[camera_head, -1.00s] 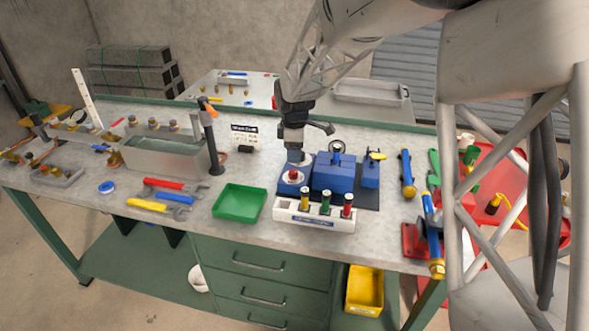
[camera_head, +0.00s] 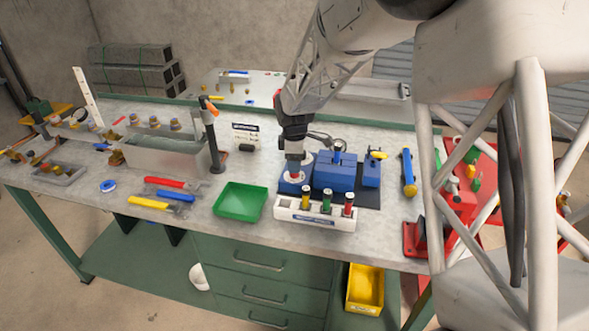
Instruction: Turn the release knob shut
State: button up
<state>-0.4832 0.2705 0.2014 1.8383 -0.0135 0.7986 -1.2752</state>
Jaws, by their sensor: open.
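A blue valve unit (camera_head: 333,178) sits on a dark mat near the front right of the bench. Its left part is a low blue base (camera_head: 288,188) with a pale round disc, where a red knob sits, now mostly hidden by my gripper. I cannot tell for certain which knob is the release knob. A dark-stemmed knob (camera_head: 338,152) stands on the middle block, and a yellow handle (camera_head: 377,154) tops the right block. My gripper (camera_head: 294,164) is open, pointing down right over the pale disc. Whether its fingers touch the red knob is too small to tell.
A white rack (camera_head: 298,216) with several coloured plugs stands just in front.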

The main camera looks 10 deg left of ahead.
jog(key=shift+f, duration=1.75)
jog(key=c, duration=0.9)
jog(key=shift+c, duration=0.2)
